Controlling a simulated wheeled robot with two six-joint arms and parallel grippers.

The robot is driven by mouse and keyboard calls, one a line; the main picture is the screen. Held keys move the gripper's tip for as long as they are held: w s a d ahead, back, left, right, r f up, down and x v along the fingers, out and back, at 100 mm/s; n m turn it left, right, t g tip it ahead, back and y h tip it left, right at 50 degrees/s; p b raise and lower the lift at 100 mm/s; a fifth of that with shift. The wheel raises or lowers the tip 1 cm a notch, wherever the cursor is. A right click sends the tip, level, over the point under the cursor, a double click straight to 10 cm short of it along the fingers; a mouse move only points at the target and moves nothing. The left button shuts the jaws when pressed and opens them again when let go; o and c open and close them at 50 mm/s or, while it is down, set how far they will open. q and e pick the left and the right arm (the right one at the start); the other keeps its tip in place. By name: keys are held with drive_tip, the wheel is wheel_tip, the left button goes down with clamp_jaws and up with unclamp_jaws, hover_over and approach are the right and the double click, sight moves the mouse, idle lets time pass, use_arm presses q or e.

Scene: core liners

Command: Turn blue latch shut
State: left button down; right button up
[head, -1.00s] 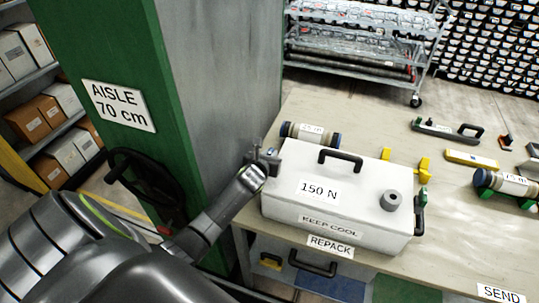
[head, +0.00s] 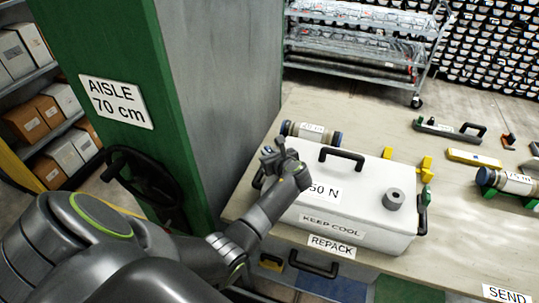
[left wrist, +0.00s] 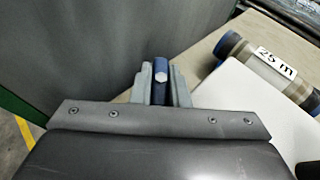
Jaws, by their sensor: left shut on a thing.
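The white cool box (head: 352,190) stands on the bench, with a black lid handle (head: 341,157) and labels, one partly covered by my arm. My left gripper (head: 272,156) is at the box's left end, over the lid's edge. In the left wrist view the gripper (left wrist: 160,82) is shut on the blue latch (left wrist: 161,70), which stands between its two grey fingers. In the head view the latch is hidden by the gripper, so I cannot tell how it sits against the lid. My right gripper is not in view.
A green column (head: 100,45) with a black handwheel (head: 143,180) stands close on the left. A tube (head: 312,132) lies behind the box; it also shows in the left wrist view (left wrist: 262,64).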

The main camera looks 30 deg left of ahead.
use_arm(q)
drive_tip(key=n+g+y+b, duration=0.1)
drive_tip(key=n+g, duration=0.2)
drive_tip(key=shift+w+f, duration=0.1)
drive_tip(key=shift+f+n+g+y+b, duration=0.1)
drive_tip(key=shift+n+g+y+b, duration=0.3)
drive_tip(key=shift+n+g+b, duration=0.7)
drive_tip(key=n+g+b, duration=0.1)
drive_tip(key=g+b, duration=0.1)
drive_tip(key=shift+n+g, duration=0.4)
drive_tip(key=shift+n+g+b, duration=1.1)
drive_tip(key=shift+g+b, duration=0.1)
drive_tip(key=shift+b, duration=0.2)
drive_tip(key=c, duration=1.4)
unclamp_jaws()
drive_tip(key=shift+r, duration=0.2)
